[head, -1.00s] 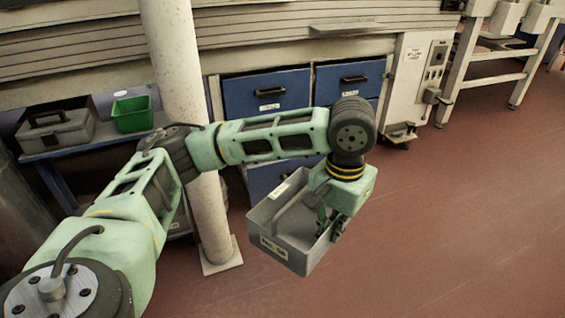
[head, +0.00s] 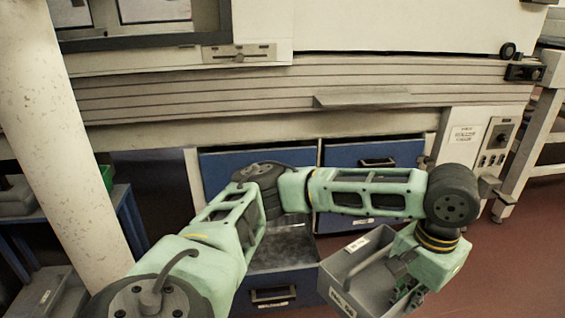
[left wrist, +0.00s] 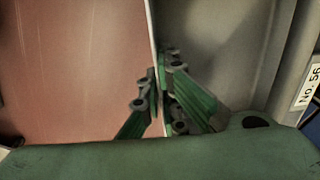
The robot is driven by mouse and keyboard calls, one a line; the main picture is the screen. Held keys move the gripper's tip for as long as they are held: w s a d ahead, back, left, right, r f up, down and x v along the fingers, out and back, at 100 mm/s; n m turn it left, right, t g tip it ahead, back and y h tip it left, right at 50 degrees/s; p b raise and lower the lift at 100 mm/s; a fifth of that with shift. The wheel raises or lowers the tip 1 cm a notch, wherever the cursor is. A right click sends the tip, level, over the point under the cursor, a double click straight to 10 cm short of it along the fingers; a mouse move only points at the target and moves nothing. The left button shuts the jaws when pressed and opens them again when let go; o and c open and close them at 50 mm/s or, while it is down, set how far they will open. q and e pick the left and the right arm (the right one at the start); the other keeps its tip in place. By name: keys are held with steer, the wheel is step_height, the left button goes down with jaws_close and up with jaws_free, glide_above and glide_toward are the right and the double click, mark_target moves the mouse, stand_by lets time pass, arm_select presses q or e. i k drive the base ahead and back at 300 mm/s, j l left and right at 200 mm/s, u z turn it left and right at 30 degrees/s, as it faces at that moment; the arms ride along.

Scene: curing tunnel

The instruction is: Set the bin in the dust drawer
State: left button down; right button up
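A grey open-topped bin (head: 358,268) with white labels hangs from my left gripper (head: 405,290) at the lower right of the head view. In the left wrist view the two green fingers (left wrist: 160,100) are shut on either side of one thin wall of the bin (left wrist: 225,45). The bin looks empty where I see inside. A lower blue drawer (head: 272,296) stands pulled out to the left of the bin, its grey inside showing empty. My left forearm crosses above this drawer and hides part of its rear. The bin is beside it, not inside. My right gripper is out of view.
Two shut blue drawers (head: 375,161) sit under the long machine (head: 250,95). A pale round column (head: 62,130) stands at the left, with a blue bench (head: 125,215) behind it. A control panel (head: 497,138) is at the right. Red floor is open at the right.

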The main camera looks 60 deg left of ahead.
mark_target(267, 266)
steer(key=i+j+u, duration=0.1)
steer(key=i+u, duration=0.5)
steer(key=u, duration=0.15)
steer(key=i+l+u, duration=0.1)
steer(key=i+u, duration=0.4)
steer(key=u, duration=0.35)
steer(key=k+j, duration=0.1)
steer(key=j, duration=0.55)
